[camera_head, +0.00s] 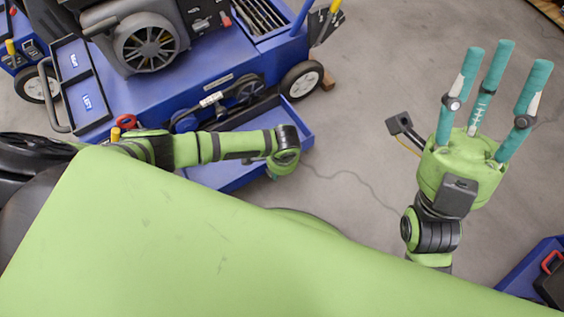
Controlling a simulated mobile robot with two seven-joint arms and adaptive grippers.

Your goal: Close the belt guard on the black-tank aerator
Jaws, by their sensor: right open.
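A blue aerator (200,85) with a black engine stands at the upper left. I cannot tell which black part, if any, is its tank. A blue trough-like cover (228,177), which looks like the belt guard, hangs open at its near side. Dark pulleys (250,91) show just above it. My right gripper (506,54) has three teal fingers, spread and empty. It is over bare floor, well to the right of the cover and apart from it.
Another blue machine (36,82) stands at the far left edge. A blue part with a red handle (551,262) is at the lower right. A wheel (302,81) rests by a brown block (328,81). The grey floor between is mostly clear.

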